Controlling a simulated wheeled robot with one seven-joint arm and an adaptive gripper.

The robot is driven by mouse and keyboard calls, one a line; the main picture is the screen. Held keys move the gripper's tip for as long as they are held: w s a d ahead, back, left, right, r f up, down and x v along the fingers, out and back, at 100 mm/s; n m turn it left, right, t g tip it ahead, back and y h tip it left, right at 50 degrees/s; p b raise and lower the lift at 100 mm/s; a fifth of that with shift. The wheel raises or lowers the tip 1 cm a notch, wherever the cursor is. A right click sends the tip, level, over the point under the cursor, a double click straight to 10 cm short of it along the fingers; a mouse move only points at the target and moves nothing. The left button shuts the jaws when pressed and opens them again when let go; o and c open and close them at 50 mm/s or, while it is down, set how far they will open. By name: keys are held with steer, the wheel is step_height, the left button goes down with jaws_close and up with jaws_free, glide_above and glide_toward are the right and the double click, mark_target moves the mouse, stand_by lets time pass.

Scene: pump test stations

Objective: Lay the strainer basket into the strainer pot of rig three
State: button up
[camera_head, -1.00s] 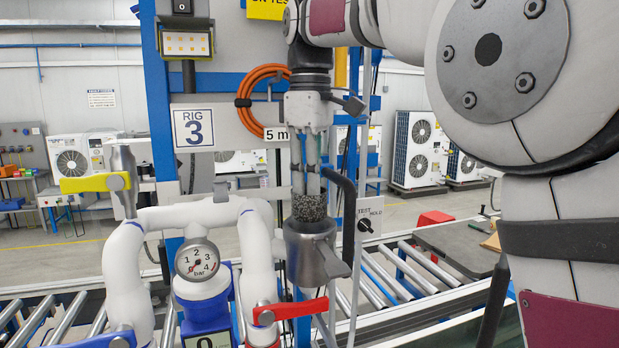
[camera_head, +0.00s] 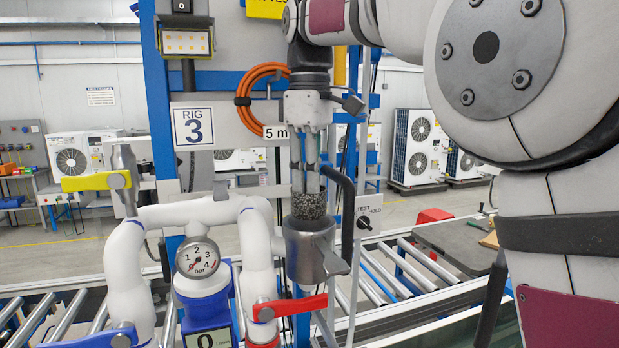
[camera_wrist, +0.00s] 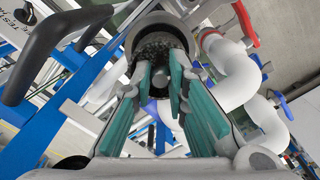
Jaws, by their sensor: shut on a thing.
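The strainer basket (camera_head: 309,206) is a dark speckled mesh cup. My gripper (camera_head: 309,185) points down and is shut on its upper part. The grey metal strainer pot (camera_head: 305,255) of rig three stands directly below, and its rim hides the basket's lower part. In the wrist view the basket's mesh (camera_wrist: 153,47) shows between the teal finger pads of my gripper (camera_wrist: 165,78), within the pot's round grey rim (camera_wrist: 150,22). How deep the basket sits, and whether it touches the bottom, cannot be told.
A black curved handle (camera_head: 348,205) rises close to the right of my gripper. White pipework (camera_head: 125,270) with a pressure gauge (camera_head: 198,258) and a red lever (camera_head: 290,308) stands at the left and front. The rig 3 sign (camera_head: 193,126) hangs behind. Roller conveyors (camera_head: 415,262) run behind.

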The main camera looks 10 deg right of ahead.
mark_target(310, 208)
steer(key=shift+f, duration=0.35)
stand_by(0.3)
steer(key=shift+f, duration=0.35)
steer(key=shift+f, duration=1)
steer(key=shift+f, duration=0.35)
steer(key=shift+f+p, duration=0.3)
steer(key=shift+f, duration=0.4)
steer(key=shift+f, duration=0.3)
steer(key=shift+f, duration=0.7)
steer(key=shift+f, duration=0.35)
steer(key=shift+f, duration=0.15)
